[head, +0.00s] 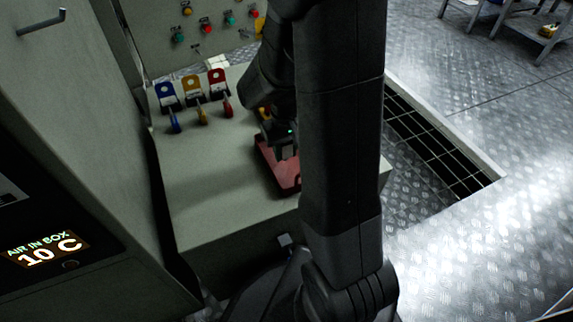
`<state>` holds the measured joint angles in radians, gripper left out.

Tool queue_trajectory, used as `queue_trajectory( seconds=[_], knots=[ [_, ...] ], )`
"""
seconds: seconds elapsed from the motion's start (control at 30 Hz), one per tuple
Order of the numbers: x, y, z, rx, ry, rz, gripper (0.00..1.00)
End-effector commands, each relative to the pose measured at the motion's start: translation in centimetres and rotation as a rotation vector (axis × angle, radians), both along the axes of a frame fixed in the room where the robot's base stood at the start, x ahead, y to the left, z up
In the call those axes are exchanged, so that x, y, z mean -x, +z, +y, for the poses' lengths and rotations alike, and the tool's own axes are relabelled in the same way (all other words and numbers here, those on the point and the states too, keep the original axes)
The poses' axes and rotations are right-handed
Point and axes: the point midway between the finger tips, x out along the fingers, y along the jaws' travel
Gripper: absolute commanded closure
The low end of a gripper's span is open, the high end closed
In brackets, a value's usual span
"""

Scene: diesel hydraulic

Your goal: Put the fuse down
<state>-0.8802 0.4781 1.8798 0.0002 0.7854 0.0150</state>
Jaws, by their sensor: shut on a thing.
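My gripper (285,153) is over the red tray (291,187) on the pale grey bench top, pointing down. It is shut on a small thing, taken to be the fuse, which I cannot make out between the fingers. My own arm hides the right part of the tray and much of the gripper. I cannot tell whether the held thing touches the tray floor.
Blue (167,95), yellow (192,88) and red (217,83) tagged pieces stand at the bench's back left. A button panel (205,25) rises behind. A grey cabinet with a lit display (45,248) is at left. The bench's (205,205) front left is clear.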

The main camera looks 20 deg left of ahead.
Motion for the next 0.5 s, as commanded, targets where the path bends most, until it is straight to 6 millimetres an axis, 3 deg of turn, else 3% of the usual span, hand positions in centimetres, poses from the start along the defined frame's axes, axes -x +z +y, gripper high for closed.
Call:
queue_trajectory(
  seconds=[0.37, 0.5],
  knots=[
    [0.0, -4.4, 0.0, 0.0, -0.001, 0.0, 0.97],
    [0.0, -4.6, 0.0, -0.001, -0.001, -0.001, 0.97]
  ],
)
